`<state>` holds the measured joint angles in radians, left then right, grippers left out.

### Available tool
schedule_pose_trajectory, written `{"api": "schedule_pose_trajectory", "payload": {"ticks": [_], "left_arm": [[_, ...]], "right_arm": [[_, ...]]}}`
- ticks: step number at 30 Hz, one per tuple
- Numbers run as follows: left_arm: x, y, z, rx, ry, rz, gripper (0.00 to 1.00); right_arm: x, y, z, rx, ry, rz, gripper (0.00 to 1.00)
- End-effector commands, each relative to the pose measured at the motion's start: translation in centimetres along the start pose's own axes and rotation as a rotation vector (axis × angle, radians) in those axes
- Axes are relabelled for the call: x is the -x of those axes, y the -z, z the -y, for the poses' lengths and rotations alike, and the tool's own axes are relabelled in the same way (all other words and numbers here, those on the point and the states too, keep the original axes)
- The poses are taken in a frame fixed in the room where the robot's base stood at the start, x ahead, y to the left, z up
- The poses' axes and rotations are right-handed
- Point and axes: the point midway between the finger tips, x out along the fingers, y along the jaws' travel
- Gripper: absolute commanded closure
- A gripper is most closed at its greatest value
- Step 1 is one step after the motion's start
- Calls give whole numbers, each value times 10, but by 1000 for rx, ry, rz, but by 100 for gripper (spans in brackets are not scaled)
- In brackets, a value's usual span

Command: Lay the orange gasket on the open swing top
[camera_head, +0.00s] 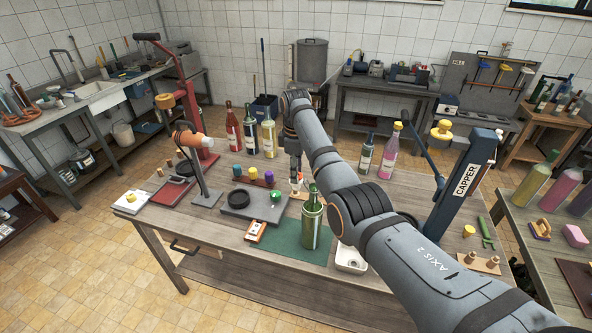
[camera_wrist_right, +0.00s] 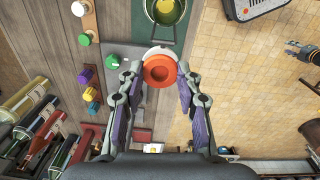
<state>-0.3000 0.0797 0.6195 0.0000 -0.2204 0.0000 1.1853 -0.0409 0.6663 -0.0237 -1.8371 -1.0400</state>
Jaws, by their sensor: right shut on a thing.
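The orange gasket (camera_wrist_right: 159,71) is a round orange piece with a darker middle, held between the fingertips of my right gripper (camera_wrist_right: 158,76). In the head view my right gripper (camera_head: 296,184) points down just left of the neck of the green bottle (camera_head: 312,226). The bottle also shows at the top of the right wrist view (camera_wrist_right: 166,9). A white rounded part, seemingly the open swing top (camera_wrist_right: 157,52), shows partly behind the gasket; I cannot tell whether they touch. A small dark gripper-like shape, probably my left gripper (camera_wrist_right: 301,51), shows at the right edge; its jaw state is unclear.
The bottle stands on a green mat (camera_head: 285,238). Several bottles (camera_head: 250,134) stand behind. The blue capper (camera_head: 462,185) stands at the right.

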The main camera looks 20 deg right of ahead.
Motion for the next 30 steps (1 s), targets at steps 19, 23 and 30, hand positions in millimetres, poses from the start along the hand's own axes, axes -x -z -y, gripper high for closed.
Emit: {"api": "schedule_pose_trajectory", "payload": {"ticks": [19,23,30], "left_arm": [[0,0,0,0,0,0,60],[0,0,0,0,0,0,60],[0,0,1,-1,1,-1,60]], "right_arm": [[-7,0,0,0,0,0,55],[-6,0,0,0,0,0,39],[-6,0,0,0,0,0,39]]}}
